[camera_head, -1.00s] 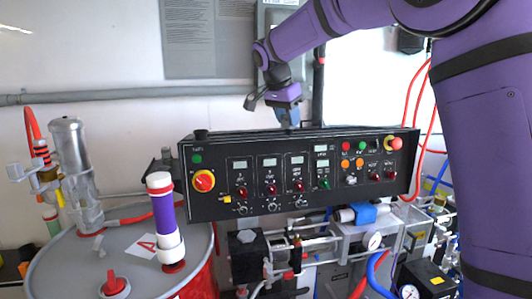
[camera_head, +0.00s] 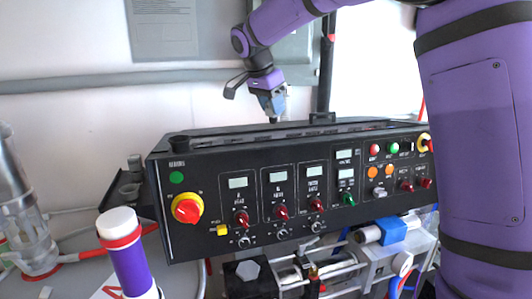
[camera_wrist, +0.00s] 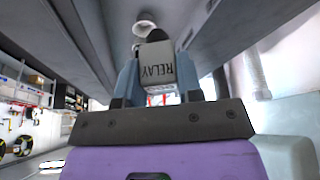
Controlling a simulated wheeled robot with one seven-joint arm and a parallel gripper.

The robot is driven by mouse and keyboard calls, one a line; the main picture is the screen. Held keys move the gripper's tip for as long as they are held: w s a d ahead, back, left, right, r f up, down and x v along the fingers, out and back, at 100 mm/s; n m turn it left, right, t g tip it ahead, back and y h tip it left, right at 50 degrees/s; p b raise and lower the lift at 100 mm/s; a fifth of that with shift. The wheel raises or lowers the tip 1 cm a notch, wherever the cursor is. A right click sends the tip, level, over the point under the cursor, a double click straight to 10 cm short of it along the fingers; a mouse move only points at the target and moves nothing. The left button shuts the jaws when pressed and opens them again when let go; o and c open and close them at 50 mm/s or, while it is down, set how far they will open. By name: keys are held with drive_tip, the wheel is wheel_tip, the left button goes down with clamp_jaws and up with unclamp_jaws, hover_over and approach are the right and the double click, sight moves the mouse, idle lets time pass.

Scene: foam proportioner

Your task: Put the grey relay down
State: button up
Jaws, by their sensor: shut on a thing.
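The grey relay (camera_wrist: 158,66), with "RELAY" lettered on it upside down, is held between the blue-grey fingers of my gripper (camera_wrist: 160,80) in the wrist view. In the head view my gripper (camera_head: 272,106) hangs fingers-down just above the top rear of the black control panel box (camera_head: 300,140). The relay is hard to make out there, mostly hidden by the fingers. I cannot tell whether its lower end touches the box top.
The panel front carries a red rotary switch (camera_head: 187,208), several displays and knobs. A purple-and-white cylinder (camera_head: 128,260) stands at the front left. A grey wall pipe (camera_head: 70,84) runs behind.

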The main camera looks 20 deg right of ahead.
drive_tip(key=f, duration=0.6)
drive_tip(key=shift+w+f, duration=0.2)
drive_tip(key=shift+f, duration=1.95)
drive_tip(key=o, duration=0.9)
drive_tip(key=v, duration=1.2)
drive_tip(key=shift+s, duration=0.15)
